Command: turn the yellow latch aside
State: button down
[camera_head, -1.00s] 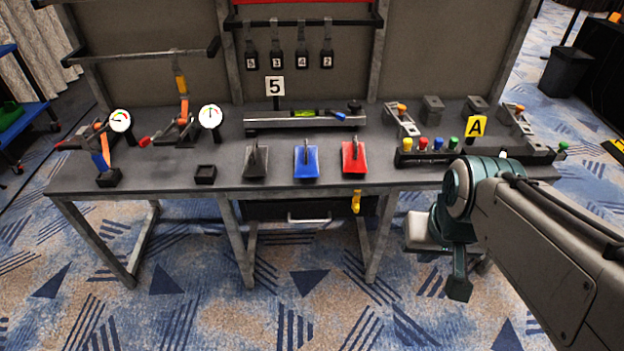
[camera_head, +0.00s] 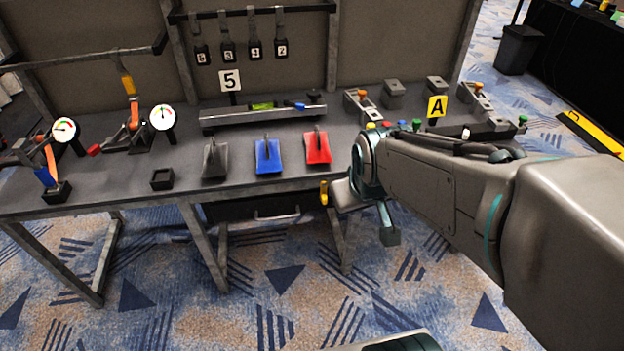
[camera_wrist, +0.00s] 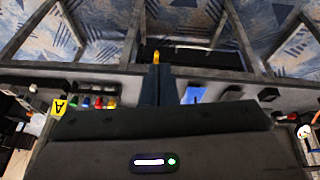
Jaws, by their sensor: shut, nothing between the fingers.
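The yellow latch (camera_head: 324,193) hangs at the table's front edge, just right of the dark drawer (camera_head: 240,211) with its metal handle. It also shows in the wrist view (camera_wrist: 156,56), where the bench appears upside down. My gripper (camera_wrist: 157,69) is shut and empty, with its dark fingers pointing toward the latch. The fingertips appear just below the latch in that picture; I cannot tell whether they touch it.
On the bench lie a blue plate (camera_head: 268,157), a red plate (camera_head: 317,148) and a dark plate (camera_head: 215,161), above the drawer. A yellow "A" sign (camera_head: 437,107) stands behind my arm. Table legs stand below. Carpeted floor in front of the bench is free.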

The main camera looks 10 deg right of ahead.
jog(key=w+d+f+n+t+b, duration=0.2)
jog(key=w+f+n+t+b, duration=0.3)
jog(key=w+f, duration=0.55)
jog(key=n+t+y+b, duration=0.2)
jog(key=n+t+b, duration=0.2)
jog(key=n+b, duration=0.65)
send_near(324, 194)
jog(key=s+r+m+b, duration=0.2)
jog(key=s+r+b, duration=0.1)
jog(key=s+r, duration=0.1)
jog(key=a+f+n+t+y+b, duration=0.3)
jog(key=f+n+b, duration=0.3)
jog(key=f, duration=0.3)
jog(key=shift+s+a+f+n+y, duration=0.25)
jog(key=shift+n+y, duration=0.2)
jog(key=shift+y, duration=0.15)
jog(key=shift+r, duration=0.1)
jog(key=w+b, duration=0.1)
jog(key=w, duration=0.8)
jog(key=shift+w+d+b, duration=0.25)
jog(key=shift+d+b, duration=0.1)
